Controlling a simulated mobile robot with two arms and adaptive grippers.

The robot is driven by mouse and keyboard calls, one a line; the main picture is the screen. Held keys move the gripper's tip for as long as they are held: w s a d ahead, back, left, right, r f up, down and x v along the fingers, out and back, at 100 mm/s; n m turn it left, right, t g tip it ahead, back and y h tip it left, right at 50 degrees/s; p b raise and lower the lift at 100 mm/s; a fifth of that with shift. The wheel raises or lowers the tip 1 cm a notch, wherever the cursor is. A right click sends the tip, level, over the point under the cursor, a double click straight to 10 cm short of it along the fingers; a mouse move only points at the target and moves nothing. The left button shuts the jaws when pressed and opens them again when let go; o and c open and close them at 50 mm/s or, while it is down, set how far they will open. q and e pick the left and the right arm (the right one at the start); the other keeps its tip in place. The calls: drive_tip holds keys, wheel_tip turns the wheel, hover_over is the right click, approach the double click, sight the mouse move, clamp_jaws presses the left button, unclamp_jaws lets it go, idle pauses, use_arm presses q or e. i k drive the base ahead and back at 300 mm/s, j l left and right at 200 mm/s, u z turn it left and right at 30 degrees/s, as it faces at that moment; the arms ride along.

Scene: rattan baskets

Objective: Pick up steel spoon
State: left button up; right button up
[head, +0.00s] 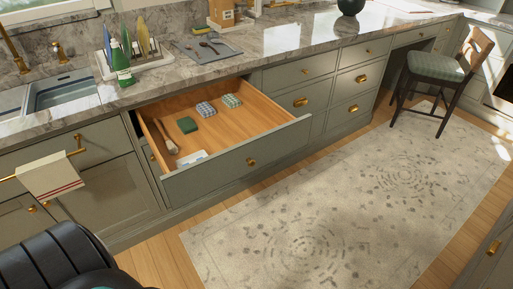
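A grey mat (206,48) lies on the marble counter, behind the open drawer. A small dark spoon-shaped utensil (209,47) lies on it, with other small dark items beside it. It may be the steel spoon, but it is too small for me to tell its material. In the open drawer (236,157), a brown wooden-looking utensil (165,137) lies near the left wall. Neither of my grippers shows in the head view; only a black part of my own body is at the lower left.
The drawer sticks out over the floor below the mat and also holds a green folded cloth (187,125), two checked cloths (205,109) and a white item (191,158). A rack with a green bottle (122,66) stands left of the mat, near the sink (62,90). The rug (350,200) is clear.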

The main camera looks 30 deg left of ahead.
sight(189, 46)
drive_tip(key=u, duration=1.55)
drive_tip(key=i+l+u, duration=0.1)
drive_tip(key=i+l, duration=1.05)
drive_tip(key=l, duration=0.35)
drive_tip(key=i+l+u, duration=0.1)
drive_tip(key=l, duration=0.45)
drive_tip(key=i+l+u, duration=0.1)
drive_tip(key=l, duration=0.4)
drive_tip(key=i+l, duration=0.25)
drive_tip(key=l, duration=0.3)
drive_tip(key=i+l+u, duration=0.1)
drive_tip(key=l, duration=0.45)
drive_tip(key=i+l, duration=0.1)
drive_tip(key=l, duration=0.45)
drive_tip(key=i+u, duration=0.05)
